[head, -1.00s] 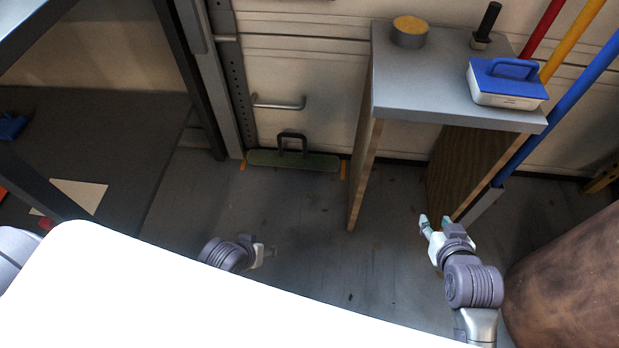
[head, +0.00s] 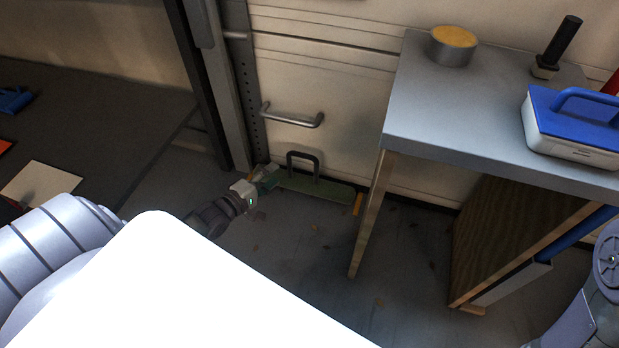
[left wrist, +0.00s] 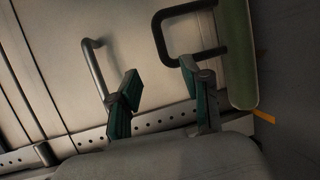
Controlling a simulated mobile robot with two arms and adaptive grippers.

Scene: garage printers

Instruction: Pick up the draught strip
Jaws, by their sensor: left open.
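The draught strip (head: 325,188) is a long green bar with a black upright handle (head: 302,155). It lies on the floor along the foot of the pale door. My left gripper (head: 268,176) is low at the strip's left end and overlaps it in the head view. In the left wrist view my gripper (left wrist: 160,80) is open, with nothing between its fingers. There the strip (left wrist: 239,55) runs along the upper right, and its handle (left wrist: 160,35) stands just beyond the fingertips. My right gripper is out of view; only part of my right arm shows.
A grey-topped table (head: 465,115) stands to the right, its leg (head: 370,215) near the strip. It carries a round tin (head: 453,47) and a blue-lidded box (head: 575,125). A metal door handle (head: 292,119) juts out above the strip.

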